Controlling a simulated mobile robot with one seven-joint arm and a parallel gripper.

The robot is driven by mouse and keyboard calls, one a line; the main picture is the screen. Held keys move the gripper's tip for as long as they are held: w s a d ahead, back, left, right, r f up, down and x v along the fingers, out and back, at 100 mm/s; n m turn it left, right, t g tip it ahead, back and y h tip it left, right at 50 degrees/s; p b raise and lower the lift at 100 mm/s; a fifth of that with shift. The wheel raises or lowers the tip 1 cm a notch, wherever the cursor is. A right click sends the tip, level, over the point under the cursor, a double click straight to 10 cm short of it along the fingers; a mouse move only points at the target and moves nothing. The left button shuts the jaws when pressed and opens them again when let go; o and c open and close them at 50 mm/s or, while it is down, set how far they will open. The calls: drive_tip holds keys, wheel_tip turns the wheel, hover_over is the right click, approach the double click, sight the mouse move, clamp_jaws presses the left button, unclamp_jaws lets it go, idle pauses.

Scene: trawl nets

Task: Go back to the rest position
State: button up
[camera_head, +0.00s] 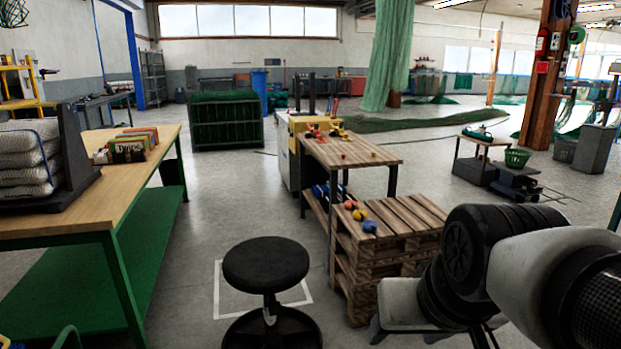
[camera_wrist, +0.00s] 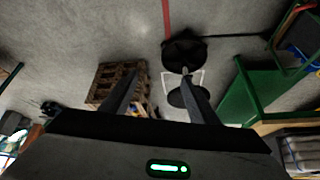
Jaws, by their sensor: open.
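My gripper (camera_wrist: 160,95) shows in the wrist view with its two dark fingers spread apart. It is open and nothing is between the fingers. Beyond it lies the grey floor, with the black stool and the pallet stack further off. In the head view my arm reaches in from the lower right, and the gripper's fingers are not clearly seen there.
A black round stool (camera_head: 266,265) stands in front. A pallet stack (camera_head: 398,238) and small wooden table (camera_head: 350,152) stand right of it. A long workbench (camera_head: 150,170) with a green shelf is at left.

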drive_tip(key=s+r+p, duration=0.1)
drive_tip(key=r+p, duration=1.2)
drive_tip(key=s+r+p, duration=0.2)
drive_tip(key=r+p, duration=1.1)
drive_tip(key=shift+s+d+r+p, duration=0.25)
drive_tip(key=shift+s+d+p, duration=0.1)
drive_tip(key=shift+d, duration=0.1)
